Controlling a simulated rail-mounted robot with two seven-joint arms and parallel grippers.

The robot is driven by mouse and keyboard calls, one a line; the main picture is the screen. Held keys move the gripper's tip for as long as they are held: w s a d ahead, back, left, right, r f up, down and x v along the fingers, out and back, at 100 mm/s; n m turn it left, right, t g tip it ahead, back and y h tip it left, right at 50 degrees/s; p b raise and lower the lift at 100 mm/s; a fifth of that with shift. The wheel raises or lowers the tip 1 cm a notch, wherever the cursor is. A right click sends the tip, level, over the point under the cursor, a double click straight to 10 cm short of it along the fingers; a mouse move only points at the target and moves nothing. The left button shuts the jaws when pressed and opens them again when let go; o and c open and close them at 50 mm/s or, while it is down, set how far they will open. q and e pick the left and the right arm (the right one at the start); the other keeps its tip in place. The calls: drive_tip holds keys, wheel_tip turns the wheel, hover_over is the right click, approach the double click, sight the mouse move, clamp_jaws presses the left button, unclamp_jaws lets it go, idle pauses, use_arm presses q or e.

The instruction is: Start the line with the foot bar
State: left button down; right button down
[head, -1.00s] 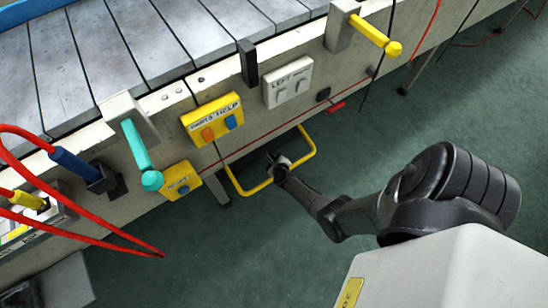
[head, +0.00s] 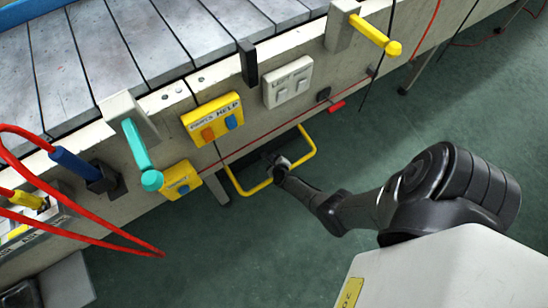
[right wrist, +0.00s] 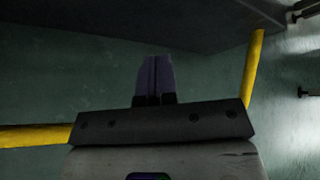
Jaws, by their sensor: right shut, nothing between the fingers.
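The foot bar is a yellow tube loop (head: 313,147) low under the side of the conveyor. Parts of the yellow bar also show in the right wrist view (right wrist: 35,136), at the left and at the upper right. My right gripper (head: 277,160) is down at the bar, inside its outline in the head view. Its two fingers (right wrist: 155,75) are shut together with nothing between them. Whether the gripper touches the bar I cannot tell. My left gripper is not in view.
Above the bar, the conveyor side carries a yellow help box (head: 213,119), a grey switch plate (head: 288,83), a teal lever (head: 138,150) and a yellow lever (head: 375,35). A red cord (head: 265,136) runs along it. Green floor (head: 230,250) is open in front.

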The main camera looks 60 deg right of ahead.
drive_tip(key=shift+r, duration=0.15)
drive_tip(key=shift+s+r+p, duration=0.1)
drive_tip(key=shift+r+p, duration=0.2)
drive_tip(key=shift+p, duration=0.1)
drive_tip(key=shift+r, duration=0.1)
drive_tip(key=r+p, duration=0.3)
drive_tip(key=s+r+p, duration=0.1)
drive_tip(key=p, duration=0.1)
drive_tip(key=shift+a+r, duration=0.3)
drive_tip(key=shift+r, duration=0.05)
idle(0.4)
